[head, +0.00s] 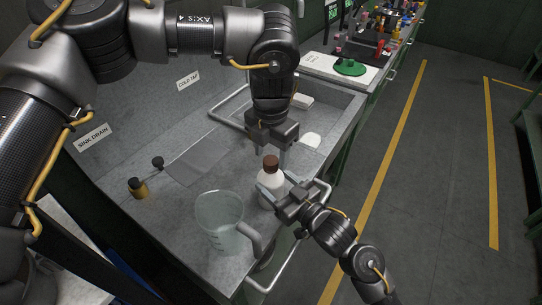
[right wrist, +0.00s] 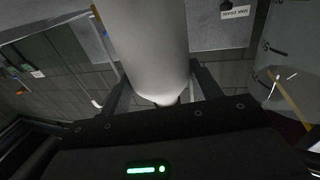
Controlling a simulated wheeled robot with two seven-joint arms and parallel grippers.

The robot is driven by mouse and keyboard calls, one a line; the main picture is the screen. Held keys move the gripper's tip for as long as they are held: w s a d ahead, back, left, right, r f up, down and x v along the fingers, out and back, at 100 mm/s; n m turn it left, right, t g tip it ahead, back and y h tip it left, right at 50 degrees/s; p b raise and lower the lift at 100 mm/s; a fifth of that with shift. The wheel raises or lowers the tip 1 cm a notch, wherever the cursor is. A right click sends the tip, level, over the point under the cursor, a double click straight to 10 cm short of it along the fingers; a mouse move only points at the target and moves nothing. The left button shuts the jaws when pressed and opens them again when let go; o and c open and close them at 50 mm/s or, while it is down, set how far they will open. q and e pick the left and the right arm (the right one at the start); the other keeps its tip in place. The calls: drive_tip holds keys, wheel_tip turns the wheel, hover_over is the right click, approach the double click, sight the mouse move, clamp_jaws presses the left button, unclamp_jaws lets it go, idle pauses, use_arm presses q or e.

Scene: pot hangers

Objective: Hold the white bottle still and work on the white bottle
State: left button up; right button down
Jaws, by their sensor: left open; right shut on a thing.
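The white bottle (head: 267,186) with a brown cap (head: 270,163) stands upright on the grey counter, near its front edge. My right gripper (head: 282,200) reaches in from the lower right and is shut on the bottle's body. In the right wrist view the pale bottle (right wrist: 150,45) lies between the two dark fingers. My left gripper (head: 271,148) points down just above and behind the cap, with its fingers apart. The head view does not clearly show whether its fingertips touch the cap.
A clear measuring jug (head: 219,222) stands close to the bottle's left. A small brass-coloured object (head: 138,188) stands farther left. A sink (head: 325,100) lies behind my left gripper. A rail (head: 284,263) runs along the counter's front edge. A green item (head: 350,68) lies at the back.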

use_arm(q)
drive_tip(key=shift+s+r, duration=0.1)
drive_tip(key=shift+r, duration=1.45)
use_arm(e)
drive_tip(key=shift+c, duration=1.3)
unclamp_jaws()
drive_tip(key=shift+s, duration=0.1)
use_arm(q)
wheel_tip(320, 180, down, 2)
drive_tip(key=shift+b, duration=0.95)
use_arm(e)
drive_tip(key=v, duration=1)
drive_tip(key=shift+s+d, duration=0.25)
drive_tip(key=shift+d, duration=0.05)
